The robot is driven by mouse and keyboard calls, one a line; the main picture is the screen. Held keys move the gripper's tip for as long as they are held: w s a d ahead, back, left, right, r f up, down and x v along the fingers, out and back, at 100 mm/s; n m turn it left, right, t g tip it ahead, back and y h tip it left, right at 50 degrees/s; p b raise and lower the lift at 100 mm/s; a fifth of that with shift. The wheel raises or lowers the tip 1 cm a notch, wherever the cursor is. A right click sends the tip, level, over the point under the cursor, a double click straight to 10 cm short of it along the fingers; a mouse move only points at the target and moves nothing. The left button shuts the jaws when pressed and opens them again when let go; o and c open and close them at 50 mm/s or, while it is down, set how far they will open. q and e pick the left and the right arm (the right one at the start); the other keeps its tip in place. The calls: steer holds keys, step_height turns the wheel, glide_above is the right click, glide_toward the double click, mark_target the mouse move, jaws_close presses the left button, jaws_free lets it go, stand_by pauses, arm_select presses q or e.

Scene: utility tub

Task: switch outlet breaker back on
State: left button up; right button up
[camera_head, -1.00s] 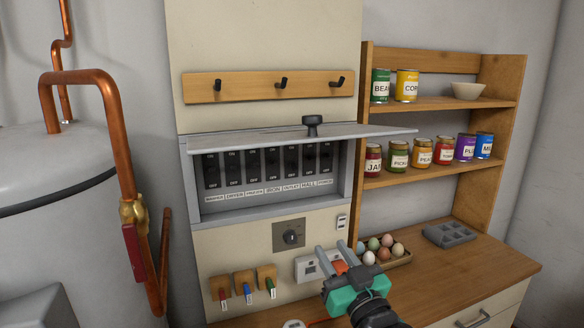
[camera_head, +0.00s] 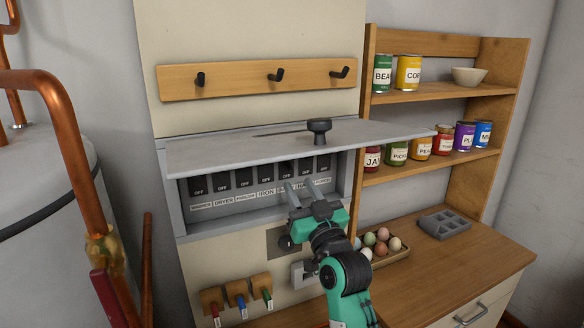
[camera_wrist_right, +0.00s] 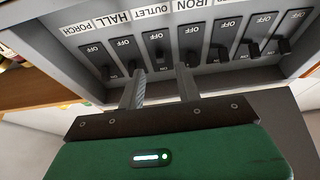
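The breaker box (camera_head: 172,205) on the wall has its grey lid (camera_head: 290,145) raised, with a black knob (camera_head: 319,128) on top. A row of black breakers sits inside. The OUTLET breaker (camera_wrist_right: 158,48) stands between HALL (camera_wrist_right: 127,50) and IRON (camera_wrist_right: 192,38) in the right wrist view, where labels appear upside down. Its lever position is hard to tell. My right gripper (camera_head: 299,186) is open and empty at the row's lower edge; in the wrist view its fingers (camera_wrist_right: 161,88) stand either side of the OUTLET column. In the head view they partly hide its label. My left gripper is not in view.
The raised lid overhangs the breakers above my right gripper. A dial (camera_head: 284,242) and several coloured key tags (camera_head: 239,300) are below the box. A shelf with cans (camera_head: 408,72) and an egg tray (camera_head: 395,258) stand to the right. Copper pipes (camera_head: 70,150) are left.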

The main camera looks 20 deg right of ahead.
mark_target(291, 171)
steer(key=p+x, duration=0.1)
steer(key=x, duration=0.3)
steer(key=shift+r, duration=0.2)
steer(key=shift+w, duration=0.5)
steer(key=shift+r, duration=0.1)
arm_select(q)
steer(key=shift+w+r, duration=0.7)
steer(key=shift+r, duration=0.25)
arm_select(e)
jaws_close()
